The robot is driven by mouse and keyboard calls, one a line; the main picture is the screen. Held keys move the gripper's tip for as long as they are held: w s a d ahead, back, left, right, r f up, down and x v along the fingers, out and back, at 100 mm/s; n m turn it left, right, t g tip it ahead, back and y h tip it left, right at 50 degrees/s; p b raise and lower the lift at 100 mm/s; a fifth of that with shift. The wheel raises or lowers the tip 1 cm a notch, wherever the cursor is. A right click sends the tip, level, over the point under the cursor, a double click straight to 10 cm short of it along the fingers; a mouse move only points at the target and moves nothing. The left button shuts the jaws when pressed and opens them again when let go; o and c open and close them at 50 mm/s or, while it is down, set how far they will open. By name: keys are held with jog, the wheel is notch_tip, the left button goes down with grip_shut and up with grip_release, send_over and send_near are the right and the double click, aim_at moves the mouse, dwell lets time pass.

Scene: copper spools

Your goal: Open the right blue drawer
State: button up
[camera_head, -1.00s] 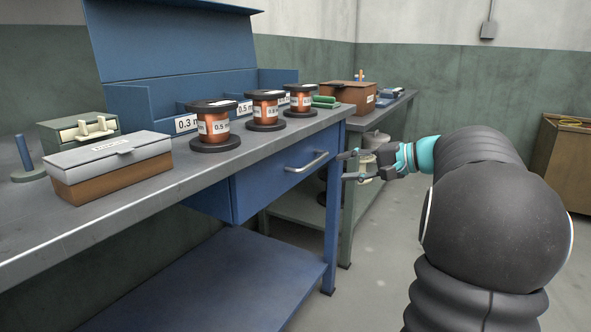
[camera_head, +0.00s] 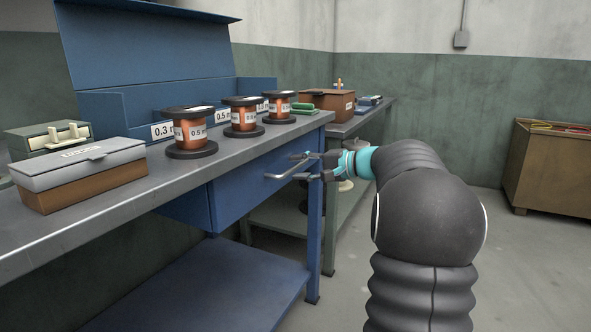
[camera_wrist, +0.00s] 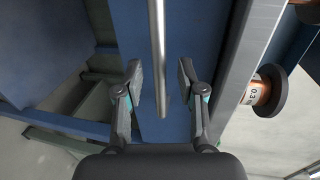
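The blue drawer (camera_head: 240,195) is under the workbench top at its right end. Its front looks flush with the bench frame, so it appears shut. Its silver bar handle (camera_head: 284,172) is on the front. My gripper (camera_head: 298,166) is at the right end of the handle, with its fingers above and below it. In the wrist view the handle (camera_wrist: 159,50) runs between the two open fingers (camera_wrist: 160,84), with a gap on each side.
Copper spools (camera_head: 190,132) stand on the grey bench top (camera_head: 110,211) above the drawer. A grey-lidded box (camera_head: 80,172) is at the left. A blue bench leg (camera_head: 315,220) is close beside my gripper.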

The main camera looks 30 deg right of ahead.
jog(key=shift+x, duration=1)
grip_shut()
jog(key=shift+d, duration=0.1)
